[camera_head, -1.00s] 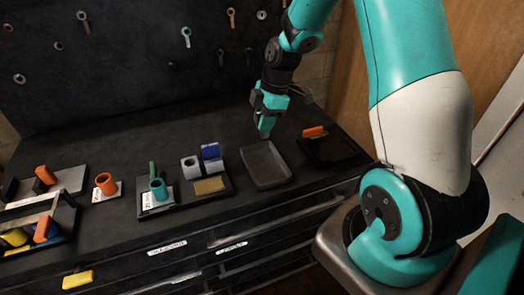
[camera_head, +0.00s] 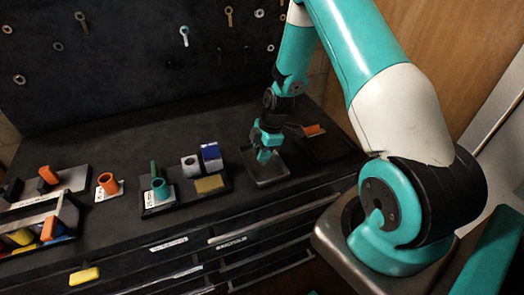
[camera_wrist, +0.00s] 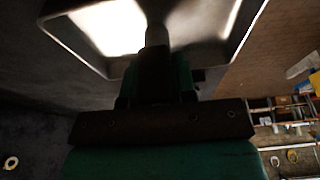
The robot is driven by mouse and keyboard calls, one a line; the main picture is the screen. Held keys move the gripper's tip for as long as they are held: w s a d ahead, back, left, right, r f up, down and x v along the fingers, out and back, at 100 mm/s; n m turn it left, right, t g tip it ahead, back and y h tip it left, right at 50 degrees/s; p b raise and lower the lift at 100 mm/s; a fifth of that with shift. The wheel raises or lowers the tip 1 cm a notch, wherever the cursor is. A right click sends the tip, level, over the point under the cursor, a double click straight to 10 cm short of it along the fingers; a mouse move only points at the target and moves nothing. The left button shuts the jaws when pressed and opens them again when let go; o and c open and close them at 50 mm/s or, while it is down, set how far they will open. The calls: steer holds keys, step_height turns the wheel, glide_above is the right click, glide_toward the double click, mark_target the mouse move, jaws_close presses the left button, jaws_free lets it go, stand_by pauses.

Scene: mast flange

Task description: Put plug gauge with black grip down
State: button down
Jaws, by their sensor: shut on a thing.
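My gripper (camera_head: 264,154) points down over the dark shallow tray (camera_head: 284,180) on the bench, with its fingertips low and close to the tray floor. In the wrist view, my gripper (camera_wrist: 155,88) is shut on the plug gauge with black grip (camera_wrist: 157,38). Whether the gauge touches the tray floor I cannot tell. In the head view the gauge is mostly hidden by the fingers.
Left of the tray stands a black holder with a grey ring (camera_head: 191,164), a blue block (camera_head: 211,155) and a tan pad (camera_head: 209,184). A teal cylinder (camera_head: 160,188) stands further left. An orange-handled piece (camera_head: 314,130) lies right of the tray. The bench behind is clear.

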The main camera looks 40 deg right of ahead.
steer(key=shift+f, duration=0.15)
steer(key=c, duration=0.9)
jaws_free()
